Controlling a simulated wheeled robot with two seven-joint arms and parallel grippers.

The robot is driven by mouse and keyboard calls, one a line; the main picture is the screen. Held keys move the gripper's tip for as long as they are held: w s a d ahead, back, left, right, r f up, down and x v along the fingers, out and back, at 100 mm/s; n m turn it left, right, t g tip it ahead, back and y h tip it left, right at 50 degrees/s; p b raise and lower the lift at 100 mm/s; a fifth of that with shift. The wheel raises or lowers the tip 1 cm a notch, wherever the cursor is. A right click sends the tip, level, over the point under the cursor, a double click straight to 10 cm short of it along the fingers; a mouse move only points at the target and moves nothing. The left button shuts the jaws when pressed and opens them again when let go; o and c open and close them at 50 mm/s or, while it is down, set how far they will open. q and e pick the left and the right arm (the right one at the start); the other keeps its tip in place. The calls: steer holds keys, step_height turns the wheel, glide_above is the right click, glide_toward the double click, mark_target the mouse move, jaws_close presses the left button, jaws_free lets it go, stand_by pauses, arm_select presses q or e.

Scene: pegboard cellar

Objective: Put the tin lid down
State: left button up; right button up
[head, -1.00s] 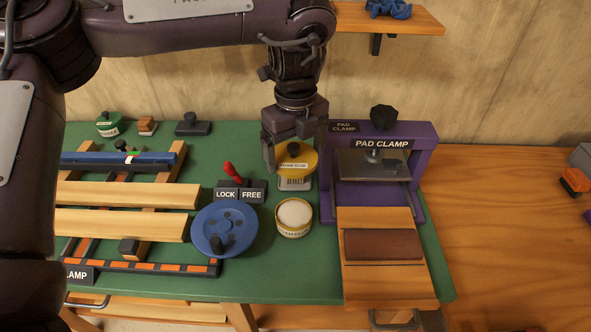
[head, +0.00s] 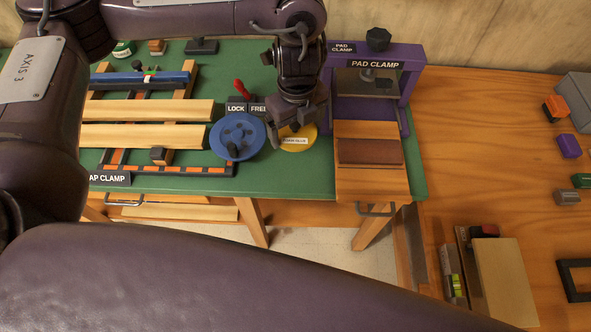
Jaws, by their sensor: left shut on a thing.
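The tin lid (head: 297,141) is a yellow disc with a white label, near the front edge of the green bench top. My left gripper (head: 295,124) is over it, pointing down, shut on it and partly covering it. The open glue tin is hidden behind the lid and gripper. I cannot tell whether the lid touches the tin or hangs just above it. My right gripper is out of view.
A blue handwheel (head: 237,137) is close on the left, with a red lever (head: 240,89) behind. The purple pad clamp (head: 416,84) and its brown pad (head: 370,151) stand right. The wooden bench (head: 450,130) has bare room beyond.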

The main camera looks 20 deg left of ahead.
arm_select(q)
glide_above(296, 175)
step_height(296, 175, down, 8)
step_height(296, 175, down, 6)
steer(key=b, duration=0.2)
steer(key=shift+d+f+b, duration=0.1)
steer(key=shift+f+b, duration=0.15)
steer(key=shift+b, duration=0.05)
steer(key=shift+f, duration=0.2)
step_height(296, 175, down, 4)
steer(key=shift+r+b, duration=0.1)
steer(key=shift+b, duration=0.75)
steer(key=shift+w, duration=0.1)
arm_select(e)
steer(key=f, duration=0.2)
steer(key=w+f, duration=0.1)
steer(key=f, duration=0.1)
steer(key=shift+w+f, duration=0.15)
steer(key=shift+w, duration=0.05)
arm_select(q)
steer(key=o, duration=0.7)
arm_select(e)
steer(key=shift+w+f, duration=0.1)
